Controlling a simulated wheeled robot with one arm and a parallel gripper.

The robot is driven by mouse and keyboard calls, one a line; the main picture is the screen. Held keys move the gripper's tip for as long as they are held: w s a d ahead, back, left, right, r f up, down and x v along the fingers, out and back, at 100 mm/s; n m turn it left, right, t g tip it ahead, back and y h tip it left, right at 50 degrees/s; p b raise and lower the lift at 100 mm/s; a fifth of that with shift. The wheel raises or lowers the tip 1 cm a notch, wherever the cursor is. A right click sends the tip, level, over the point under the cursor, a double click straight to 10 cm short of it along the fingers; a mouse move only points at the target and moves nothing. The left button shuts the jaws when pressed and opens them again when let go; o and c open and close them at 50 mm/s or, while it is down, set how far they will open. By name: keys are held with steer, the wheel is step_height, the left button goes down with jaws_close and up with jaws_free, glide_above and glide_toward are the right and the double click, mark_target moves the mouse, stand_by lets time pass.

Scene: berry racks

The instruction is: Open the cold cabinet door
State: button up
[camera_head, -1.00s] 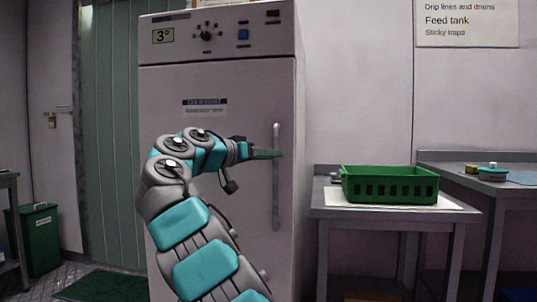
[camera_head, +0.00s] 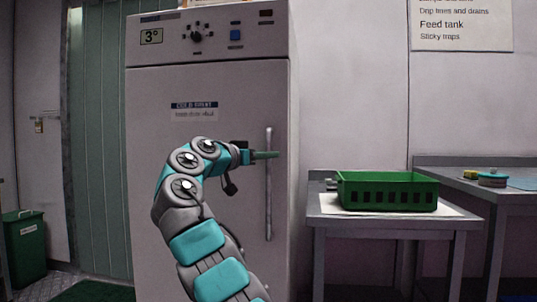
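The cold cabinet (camera_head: 200,100) is tall and pale, with a control panel on top showing 3°. Its door (camera_head: 150,160) is shut. A vertical grey bar handle (camera_head: 268,200) runs along the door's right side. My arm comes up from the bottom in front of the door. My gripper (camera_head: 268,155) points right, with its green fingertips at the upper part of the handle. I cannot tell whether the fingers touch or enclose the bar, or how wide they are apart.
A grey table (camera_head: 330,222) right of the cabinet bears a green crate (camera_head: 388,191) on a white sheet. Another table (camera_head: 455,160) stands further right with small items. A green bin (camera_head: 25,247) is at the far left. Little floor shows.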

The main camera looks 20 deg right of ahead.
steer(key=shift+w+d, duration=0.3)
steer(key=shift+d, duration=0.2)
jaws_close()
stand_by(1.1)
